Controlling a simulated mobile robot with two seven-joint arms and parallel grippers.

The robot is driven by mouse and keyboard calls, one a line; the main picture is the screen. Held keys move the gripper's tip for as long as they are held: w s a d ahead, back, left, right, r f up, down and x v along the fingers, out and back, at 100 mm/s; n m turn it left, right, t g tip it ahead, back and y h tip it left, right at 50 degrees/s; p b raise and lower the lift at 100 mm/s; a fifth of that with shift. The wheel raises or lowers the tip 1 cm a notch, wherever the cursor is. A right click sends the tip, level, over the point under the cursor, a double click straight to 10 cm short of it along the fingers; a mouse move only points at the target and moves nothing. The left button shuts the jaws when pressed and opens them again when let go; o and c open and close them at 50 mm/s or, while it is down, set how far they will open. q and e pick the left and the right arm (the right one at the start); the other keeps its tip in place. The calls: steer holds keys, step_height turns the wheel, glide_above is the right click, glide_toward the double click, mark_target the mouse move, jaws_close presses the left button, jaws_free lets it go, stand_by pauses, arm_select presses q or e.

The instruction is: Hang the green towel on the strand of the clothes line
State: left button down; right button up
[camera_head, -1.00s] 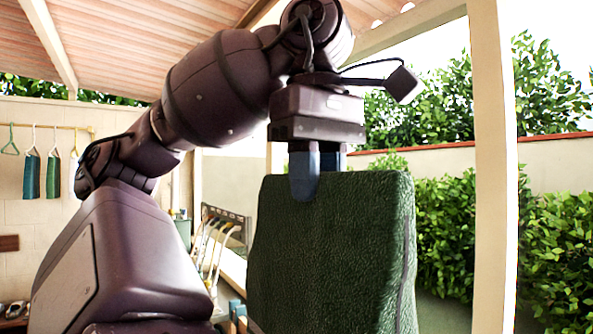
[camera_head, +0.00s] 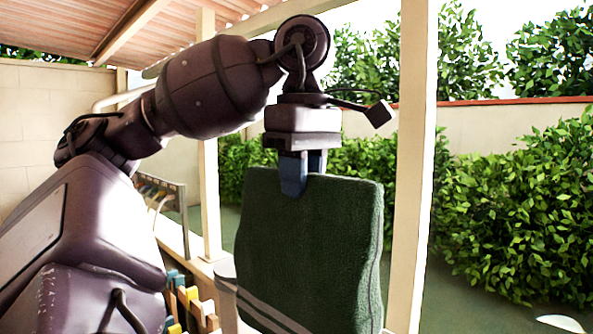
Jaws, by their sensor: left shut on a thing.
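The green towel (camera_head: 310,250) hangs down from my left gripper (camera_head: 302,180) in the middle of the head view. The gripper's blue fingers are shut on the towel's top edge. The towel is dark green, with pale stripes near its lower left edge; its bottom runs out of the picture. My left arm comes in from the left and arches over to the towel. I cannot make out a strand of the clothes line in this view. My right gripper is not in view.
A pale post (camera_head: 410,170) stands just right of the towel, and another (camera_head: 209,160) stands behind my left arm. A low rack or rail (camera_head: 160,190) and colored pegs or slats (camera_head: 185,300) are at lower left. Hedges (camera_head: 515,215) and a wall (camera_head: 480,125) lie beyond.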

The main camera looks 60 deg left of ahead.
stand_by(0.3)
arm_select(q)
steer(key=shift+w, duration=0.15)
steer(key=shift+w+a+r+p, duration=0.1)
steer(key=shift+w+p, duration=0.2)
steer(key=shift+w, duration=0.1)
steer(key=shift+w+a, duration=0.1)
steer(key=shift+w, duration=0.35)
steer(key=shift+w+a, duration=0.2)
steer(key=shift+w, duration=0.4)
steer(key=shift+w+a, duration=0.15)
steer(key=shift+w, duration=0.45)
